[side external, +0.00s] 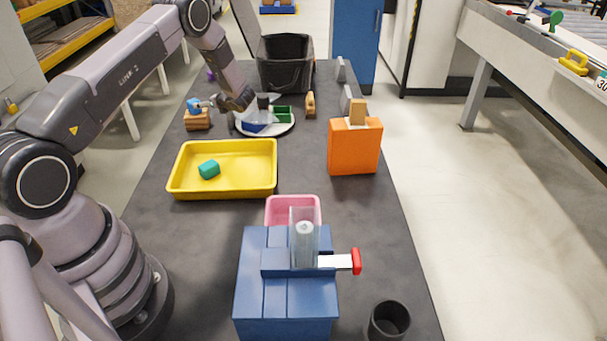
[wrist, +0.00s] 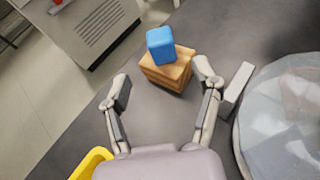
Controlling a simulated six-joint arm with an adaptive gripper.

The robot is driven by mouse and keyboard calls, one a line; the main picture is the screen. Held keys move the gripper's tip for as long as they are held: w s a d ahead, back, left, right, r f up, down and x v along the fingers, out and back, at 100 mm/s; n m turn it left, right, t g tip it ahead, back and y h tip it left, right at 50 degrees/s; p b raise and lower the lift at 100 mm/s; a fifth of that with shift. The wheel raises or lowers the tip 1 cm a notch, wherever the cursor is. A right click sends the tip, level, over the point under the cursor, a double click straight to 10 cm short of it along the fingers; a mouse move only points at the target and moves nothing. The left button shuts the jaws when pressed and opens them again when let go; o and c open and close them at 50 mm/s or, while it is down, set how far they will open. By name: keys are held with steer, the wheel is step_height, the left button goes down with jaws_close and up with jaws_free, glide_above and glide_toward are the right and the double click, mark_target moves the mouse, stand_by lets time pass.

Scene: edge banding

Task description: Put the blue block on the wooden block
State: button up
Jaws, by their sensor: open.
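The blue block (wrist: 160,45) rests on top of the wooden block (wrist: 172,72) in the wrist view, set toward one side of its top. In the side view the blue block (side external: 194,104) also shows on the wooden block (side external: 198,121), at the back left of the table. My gripper (wrist: 162,77) is open and empty, its two fingers spread on the near side of the blocks. The blue block appears clear of both fingers. In the side view my gripper (side external: 218,103) is beside the blocks, partly hidden by its own wrist.
A round plate (side external: 283,128) with blue and green pieces lies right of the blocks. A black bin (side external: 285,65) stands behind, and an orange box (side external: 354,148) to the right.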

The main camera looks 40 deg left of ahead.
steer(key=s+d+r+n+h, duration=0.25)
steer(key=d+r, duration=0.25)
steer(key=r, duration=0.3)
steer(key=s+d+r+n+h, duration=0.1)
steer(key=s+d+r+n, duration=0.35)
steer(key=r, duration=0.45)
steer(key=s+d+r+n+h, duration=0.1)
steer(key=s+d+r+n, duration=0.2)
steer(key=d+r, duration=0.4)
steer(key=s+d+r+n+t+h, duration=0.2)
steer(key=s+d+r+n+h, duration=0.1)
steer(key=s+d, duration=0.6)
steer(key=s+d+r+n+t+h, duration=0.3)
steer(key=s+d+n+h, duration=0.2)
steer(key=s+d, duration=0.5)
steer(key=shift+s+r+t+h, duration=0.3)
steer(key=shift+s+r+h, duration=0.15)
steer(key=shift+s, duration=0.6)
